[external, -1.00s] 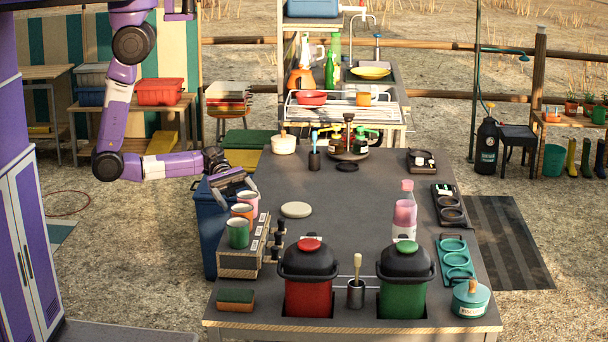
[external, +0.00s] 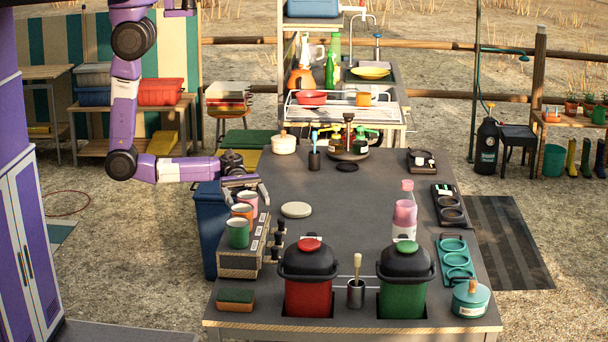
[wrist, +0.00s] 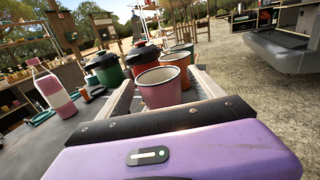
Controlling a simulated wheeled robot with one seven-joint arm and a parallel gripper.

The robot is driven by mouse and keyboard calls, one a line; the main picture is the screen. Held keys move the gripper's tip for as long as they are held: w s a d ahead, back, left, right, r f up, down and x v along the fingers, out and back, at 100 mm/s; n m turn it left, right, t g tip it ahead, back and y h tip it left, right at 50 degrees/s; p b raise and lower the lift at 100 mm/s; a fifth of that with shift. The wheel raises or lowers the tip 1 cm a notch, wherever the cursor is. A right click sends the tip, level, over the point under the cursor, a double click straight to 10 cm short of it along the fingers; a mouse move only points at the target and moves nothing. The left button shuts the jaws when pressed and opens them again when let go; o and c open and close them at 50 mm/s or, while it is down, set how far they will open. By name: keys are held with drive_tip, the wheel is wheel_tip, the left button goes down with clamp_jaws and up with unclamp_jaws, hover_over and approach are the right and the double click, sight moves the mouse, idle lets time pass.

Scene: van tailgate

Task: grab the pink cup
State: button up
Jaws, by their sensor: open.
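The pink cup (external: 248,201) stands at the far end of a row of cups on a wooden box rack at the table's left edge. In the wrist view the pink cup (wrist: 160,88) is upright, with a dark rim and pale inside, straight ahead between my two fingers. My gripper (external: 248,187) is open and empty, beside and over the cup in the external view. My fingers (wrist: 168,82) reach forward on either side of it in the wrist view. Whether they touch it I cannot tell. The cup's base is hidden.
An orange cup (external: 241,212) and a green cup (external: 238,234) stand close behind the pink one as my wrist sees it. Red (external: 308,285) and green (external: 404,287) lidded bins and a pink bottle (external: 404,218) are farther right.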

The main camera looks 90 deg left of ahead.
drive_tip(key=shift+c, duration=0.5)
drive_tip(key=c, duration=1.4)
